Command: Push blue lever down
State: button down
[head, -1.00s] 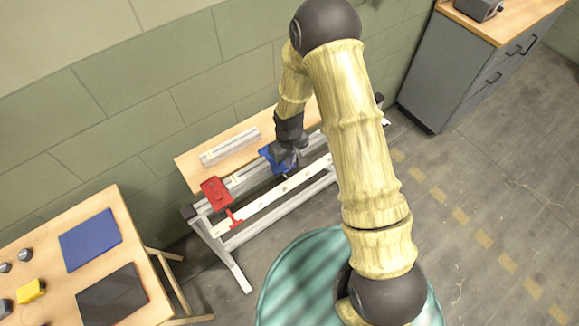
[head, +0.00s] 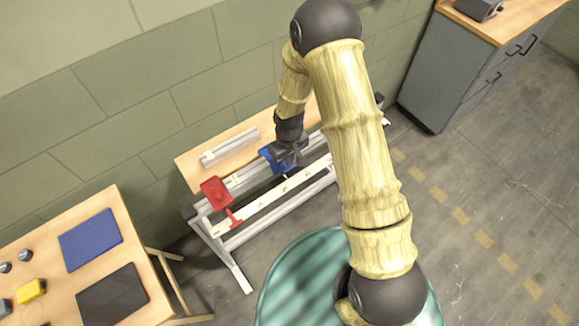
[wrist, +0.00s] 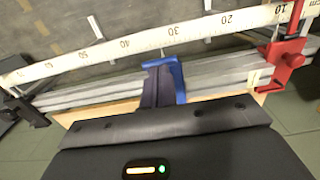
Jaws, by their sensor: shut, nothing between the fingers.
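The blue lever (head: 269,158) is mounted on the grey rail of the bench, mostly covered by my gripper (head: 291,160) in the head view. In the wrist view, blue parts of the lever (wrist: 180,82) show beyond and to the right of my gripper's dark fingers (wrist: 157,84). The fingers are shut with nothing between them. They are at the lever, but I cannot tell whether they touch it. The lever's handle is mostly hidden, so its angle is unclear.
A red lever piece (head: 215,190) sits on the same rail, left of the blue one. A white measuring scale (wrist: 140,43) runs along the rail. A wooden table (head: 60,285) stands at lower left, and a grey cabinet (head: 430,90) at upper right.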

jog(key=shift+f+b, duration=0.5)
jog(key=shift+f, duration=0.15)
dwell(0.4)
jog(key=shift+s+d+f, duration=0.2)
jog(key=shift+s+d, duration=0.05)
jog(key=shift+s, duration=0.1)
jog(key=shift+r, duration=0.15)
jog(key=shift+w+r+p, duration=0.2)
jog(key=shift+r+p, duration=0.55)
jog(key=shift+r, duration=0.3)
jog(key=shift+d+r+p, duration=0.1)
jog(key=shift+r+p, duration=0.3)
jog(key=shift+r, duration=0.4)
jog(key=shift+s+a+r+p, duration=0.1)
jog(key=shift+a+r+p, duration=0.05)
jog(key=shift+r+p, duration=0.4)
jog(key=shift+s+a+r+p, duration=0.1)
jog(key=shift+a+r+p, duration=0.05)
jog(key=shift+r+p, duration=0.35)
jog(key=shift+d+r+p, duration=0.2)
jog(key=shift+r+p, duration=0.65)
jog(key=shift+r, duration=0.6)
